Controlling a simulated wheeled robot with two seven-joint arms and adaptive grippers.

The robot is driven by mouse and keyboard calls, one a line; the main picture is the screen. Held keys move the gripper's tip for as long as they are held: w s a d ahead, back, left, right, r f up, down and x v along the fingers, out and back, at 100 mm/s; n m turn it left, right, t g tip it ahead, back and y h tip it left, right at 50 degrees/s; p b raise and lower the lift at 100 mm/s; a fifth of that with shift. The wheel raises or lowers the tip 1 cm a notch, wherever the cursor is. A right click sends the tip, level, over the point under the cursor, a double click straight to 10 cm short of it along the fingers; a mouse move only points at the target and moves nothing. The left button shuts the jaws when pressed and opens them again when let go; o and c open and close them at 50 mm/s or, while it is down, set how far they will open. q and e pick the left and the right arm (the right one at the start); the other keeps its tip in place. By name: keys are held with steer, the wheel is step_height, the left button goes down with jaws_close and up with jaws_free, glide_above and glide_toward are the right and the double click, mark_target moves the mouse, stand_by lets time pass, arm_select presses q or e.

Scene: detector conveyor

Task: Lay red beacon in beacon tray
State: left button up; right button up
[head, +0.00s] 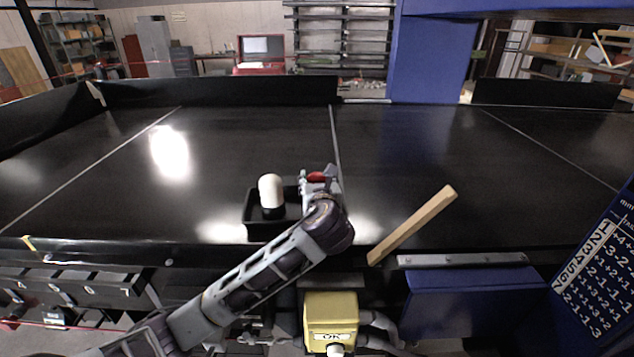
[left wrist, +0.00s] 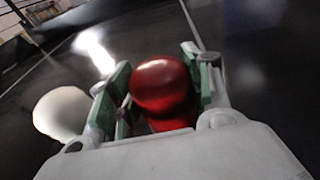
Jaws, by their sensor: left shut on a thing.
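The red beacon (left wrist: 160,84) has a glossy red dome and sits between the green-padded fingers of my left gripper (left wrist: 158,90), which is shut on it. In the head view the beacon (head: 317,177) shows only as a bit of red behind my left gripper (head: 318,182). The beacon tray (head: 248,218) is a small black tray on the black conveyor. My gripper is over or beside its right end; I cannot tell whether the beacon touches the tray. A white-domed beacon (head: 270,190) with a black base stands upright in the tray's left part. My right gripper is not in view.
A wooden stick (head: 412,225) lies at the conveyor's front edge, right of my left gripper. A yellow box marked OK (head: 331,318) is at the front. A blue number board (head: 597,275) stands at the right. The conveyor belt (head: 235,125) behind the tray is clear.

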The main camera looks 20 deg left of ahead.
arm_select(q)
steer(key=shift+f, duration=0.1)
steer(key=o, duration=1.2)
steer(key=shift+c, duration=0.2)
steer(key=shift+s, duration=0.15)
steer(key=shift+b+v, duration=0.75)
steer(key=shift+v, duration=2.95)
